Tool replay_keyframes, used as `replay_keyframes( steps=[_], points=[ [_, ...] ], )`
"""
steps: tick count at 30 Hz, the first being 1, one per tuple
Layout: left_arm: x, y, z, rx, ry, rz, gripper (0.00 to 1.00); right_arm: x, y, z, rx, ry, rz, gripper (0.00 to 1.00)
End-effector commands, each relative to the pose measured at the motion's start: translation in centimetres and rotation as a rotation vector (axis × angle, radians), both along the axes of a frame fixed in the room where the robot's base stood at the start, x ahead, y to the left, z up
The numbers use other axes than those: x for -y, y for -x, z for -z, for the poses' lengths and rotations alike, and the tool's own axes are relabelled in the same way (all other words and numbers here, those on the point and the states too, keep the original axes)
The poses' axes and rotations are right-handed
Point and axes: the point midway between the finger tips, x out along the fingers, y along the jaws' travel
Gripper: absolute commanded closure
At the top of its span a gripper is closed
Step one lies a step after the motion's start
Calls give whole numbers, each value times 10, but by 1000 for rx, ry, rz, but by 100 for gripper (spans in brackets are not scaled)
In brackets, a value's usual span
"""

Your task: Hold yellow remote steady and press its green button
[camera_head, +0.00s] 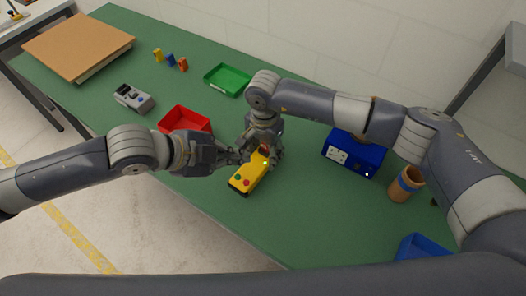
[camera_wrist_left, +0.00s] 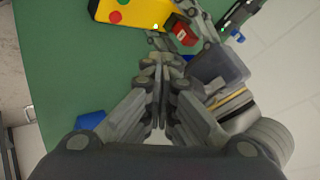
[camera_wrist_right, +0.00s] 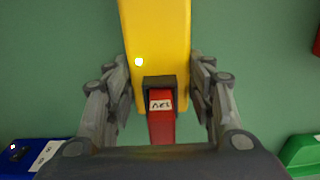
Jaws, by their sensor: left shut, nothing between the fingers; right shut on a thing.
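The yellow remote (camera_head: 251,178) lies on the green table, with a green button (camera_head: 237,178) and a red button (camera_head: 247,183) at its near end. My right gripper (camera_head: 264,152) is shut on its far end; in the right wrist view the fingers flank the yellow body (camera_wrist_right: 158,35) beside a red labelled part (camera_wrist_right: 161,112). My left gripper (camera_head: 240,156) is shut and empty, just left of the right gripper. In the left wrist view its closed fingertips (camera_wrist_left: 160,62) are apart in the picture from the red button (camera_wrist_left: 116,17) and green button (camera_wrist_left: 123,2).
A red tray (camera_head: 185,119) stands behind my left gripper, and a green tray (camera_head: 227,80) farther back. A blue box (camera_head: 353,157), a brown cup (camera_head: 406,184) and a blue bin (camera_head: 421,247) are to the right. A grey device (camera_head: 133,98) lies at the left.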

Motion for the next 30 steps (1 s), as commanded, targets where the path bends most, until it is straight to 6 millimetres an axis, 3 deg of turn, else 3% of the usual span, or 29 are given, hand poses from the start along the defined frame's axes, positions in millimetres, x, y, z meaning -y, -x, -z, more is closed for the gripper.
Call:
replay_keyframes(
  steps=[1, 6, 15, 30],
  points=[
    [-7, -5, 13, -3, -18, -17, 100, -2, 3, 0, -5, -1, -9, 82],
    [-5, -4, 37, -2, -12, -13, 100, -2, 3, 0, -5, -2, -7, 82],
    [-4, -3, 68, 1, -10, -8, 100, -2, 2, 0, -3, -2, -4, 82],
    [-3, -3, 75, 2, -9, -7, 100, -2, 2, 0, -3, -3, -3, 82]
  ],
)
